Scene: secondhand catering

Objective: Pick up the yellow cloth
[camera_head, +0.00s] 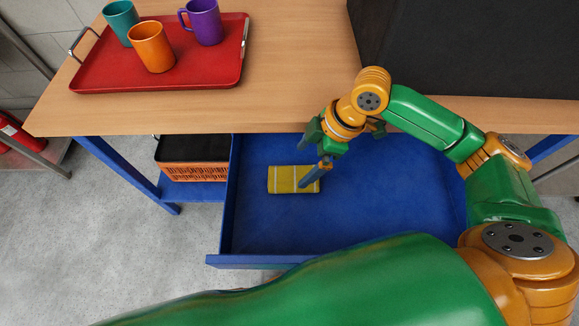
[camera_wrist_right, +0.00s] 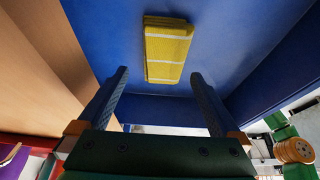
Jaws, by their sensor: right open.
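The yellow cloth (camera_head: 284,180) is folded into a flat rectangle with thin white stripes. It lies on the floor of the open blue drawer (camera_head: 350,225), toward the drawer's left side. My right gripper (camera_head: 317,174) points down over the cloth's right end, and its fingers hide part of that end. In the right wrist view the cloth (camera_wrist_right: 166,50) shows ahead, between the lines of the two open fingers (camera_wrist_right: 160,74), with nothing held. I cannot tell whether a fingertip touches it. My left gripper is not in view.
The wooden tabletop (camera_head: 290,100) overhangs behind the drawer. On it stand a red tray (camera_head: 195,75) with teal, orange and purple mugs, and a large black box (camera_head: 470,45). An orange basket (camera_head: 194,172) sits left of the drawer. The drawer's right part is bare.

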